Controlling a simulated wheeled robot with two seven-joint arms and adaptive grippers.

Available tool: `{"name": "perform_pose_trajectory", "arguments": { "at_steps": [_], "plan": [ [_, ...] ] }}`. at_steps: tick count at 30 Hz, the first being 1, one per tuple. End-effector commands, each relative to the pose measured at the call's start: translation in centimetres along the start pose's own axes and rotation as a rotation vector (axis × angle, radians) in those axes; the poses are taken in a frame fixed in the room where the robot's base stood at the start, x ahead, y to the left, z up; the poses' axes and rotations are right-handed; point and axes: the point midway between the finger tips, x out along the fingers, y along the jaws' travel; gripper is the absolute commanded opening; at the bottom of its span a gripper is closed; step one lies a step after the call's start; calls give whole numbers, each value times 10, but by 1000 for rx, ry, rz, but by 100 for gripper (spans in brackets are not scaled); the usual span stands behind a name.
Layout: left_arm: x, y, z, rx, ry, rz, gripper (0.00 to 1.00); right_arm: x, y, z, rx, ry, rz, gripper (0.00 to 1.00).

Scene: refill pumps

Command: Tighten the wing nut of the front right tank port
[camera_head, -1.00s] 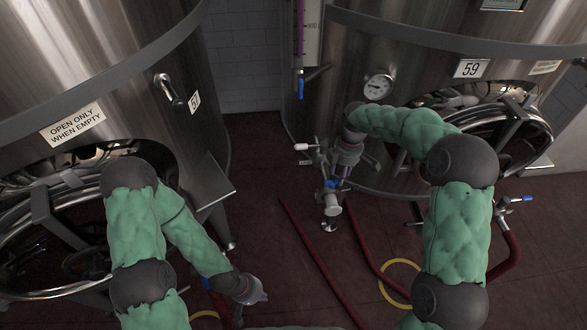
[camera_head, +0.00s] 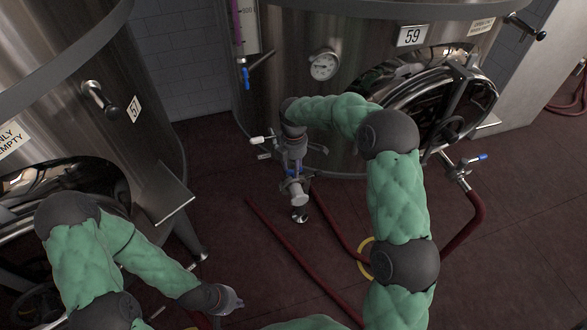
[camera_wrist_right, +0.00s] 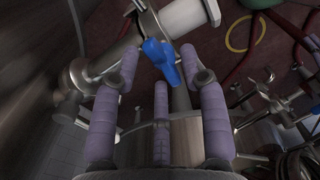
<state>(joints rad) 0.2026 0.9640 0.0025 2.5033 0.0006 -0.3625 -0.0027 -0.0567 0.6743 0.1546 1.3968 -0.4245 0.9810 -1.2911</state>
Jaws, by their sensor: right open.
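The tank labelled 59 (camera_head: 290,75) has a steel port assembly low on its left side, with a valve (camera_head: 297,190) that has a blue handle. My right gripper (camera_head: 293,162) points down at this assembly. In the right wrist view its purple, open fingers (camera_wrist_right: 160,72) surround the fittings, with the blue handle (camera_wrist_right: 161,62) between the fingertips and a steel pipe (camera_wrist_right: 187,125) behind. I cannot clearly make out the wing nut; the fingers may hide it. My left gripper (camera_head: 232,299) hangs low over the floor, away from the port; its opening is unclear.
The tank labelled 57 (camera_head: 150,130) stands at the left. Red hoses (camera_head: 295,250) and a yellow ring (camera_head: 364,258) lie on the dark red floor. Another blue-handled valve (camera_head: 462,168) sits to the right. A white-handled fitting (camera_head: 260,140) sticks out left of my right gripper.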

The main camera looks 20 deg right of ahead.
Motion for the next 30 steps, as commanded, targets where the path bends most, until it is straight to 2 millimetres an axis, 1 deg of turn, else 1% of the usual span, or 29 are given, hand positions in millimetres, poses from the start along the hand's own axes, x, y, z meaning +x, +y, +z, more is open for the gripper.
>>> {"name": "perform_pose_trajectory", "arguments": {
  "at_steps": [3, 11, 12, 14, 15, 16, 25, 30],
  "plan": [
    [2, 0, 0, 0, 0, 0, 0, 5, 0, 0, 0, 0, 1, 44],
    [1, 0, 0, 0, 1, 0, 0, 5, 0, 0, 0, 0, 1, 44],
    [1, 0, 0, 0, 0, 0, 0, 5, 0, 0, 0, 0, 1, 32],
    [1, 0, 0, 0, 0, 0, 0, 5, 0, 0, 0, 0, 1, 16],
    [1, 0, 0, 0, 0, 0, 0, 5, 0, 0, 0, 0, 1, 4],
    [1, 0, 0, 0, 0, 0, 0, 5, 0, 0, 0, 0, 1, 0],
    [0, 0, 0, 0, 0, 0, 0, 4, 0, 0, 13, 0, 1, 0],
    [-5, 2, 0, 0, 0, 0, 0, 3, 0, 0, 67, 0, 2, 0]
  ]
}}
